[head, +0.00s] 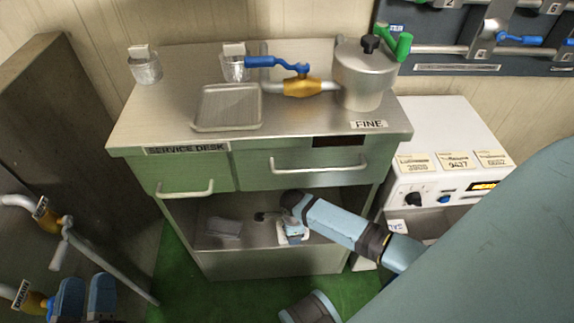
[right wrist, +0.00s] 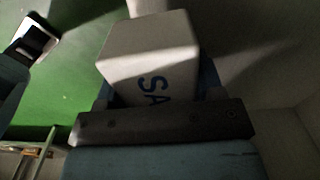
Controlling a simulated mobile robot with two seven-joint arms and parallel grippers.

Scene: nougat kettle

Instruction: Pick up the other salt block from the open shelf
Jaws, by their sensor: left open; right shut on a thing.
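My right arm reaches in from the right to the open shelf (head: 255,245) under the drawers. My right gripper (head: 291,234) is at that shelf, small and partly hidden by its own wrist. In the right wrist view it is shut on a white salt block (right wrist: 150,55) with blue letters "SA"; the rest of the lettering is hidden. My left gripper (head: 86,297) is at the bottom left, its two light-blue fingers apart and empty, well away from the shelf. No other salt block can be clearly told on the shelf.
A small clear grey item (head: 224,229) lies on the shelf to the left of my right gripper. Closed drawers overhang the shelf. Valves and pipes (head: 62,240) stand at left.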

